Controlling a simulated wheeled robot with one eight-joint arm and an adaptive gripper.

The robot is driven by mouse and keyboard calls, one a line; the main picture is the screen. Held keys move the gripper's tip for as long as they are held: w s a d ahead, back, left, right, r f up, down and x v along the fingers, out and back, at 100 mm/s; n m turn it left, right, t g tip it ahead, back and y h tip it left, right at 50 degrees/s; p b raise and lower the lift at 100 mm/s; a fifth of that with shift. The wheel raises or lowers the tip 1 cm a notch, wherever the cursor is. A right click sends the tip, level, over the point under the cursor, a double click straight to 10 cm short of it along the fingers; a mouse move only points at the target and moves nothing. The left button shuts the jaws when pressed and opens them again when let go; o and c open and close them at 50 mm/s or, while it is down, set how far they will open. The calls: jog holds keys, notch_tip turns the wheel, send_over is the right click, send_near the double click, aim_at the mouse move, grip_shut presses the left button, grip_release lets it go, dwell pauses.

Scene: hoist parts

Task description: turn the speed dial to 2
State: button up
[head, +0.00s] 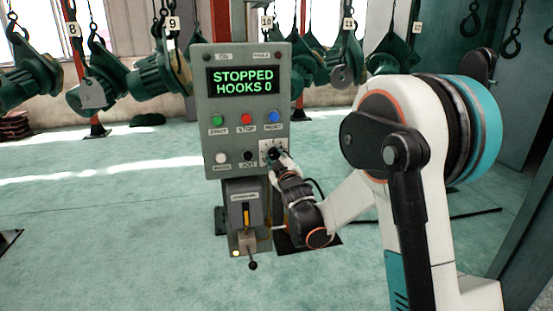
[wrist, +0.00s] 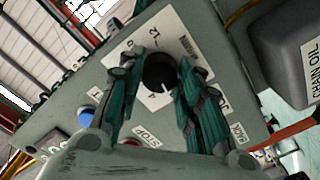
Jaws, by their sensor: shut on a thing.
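The speed dial is a round black knob (wrist: 159,72) on a white numbered plate, seen close up in the wrist view. In the head view its white plate (head: 264,147) is at the lower right of the grey control panel (head: 200,105), and the knob is mostly hidden by my gripper. My gripper (head: 277,157) reaches in from the lower right. In the wrist view its two green-and-grey fingers stand on either side of the knob, shut on it. A few plate numbers show, but I cannot tell which one the knob points to.
The panel's screen (head: 243,80) reads "STOPPED HOOKS 0". Green (head: 217,120), red (head: 245,119) and blue (head: 274,117) buttons sit above the dial. A lever box (head: 245,208) hangs below. A chain oil container (wrist: 285,55) is at the right in the wrist view.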

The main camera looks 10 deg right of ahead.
jog(key=o, duration=1.1)
jog(key=shift+c, duration=0.2)
jog(key=s, duration=1.2)
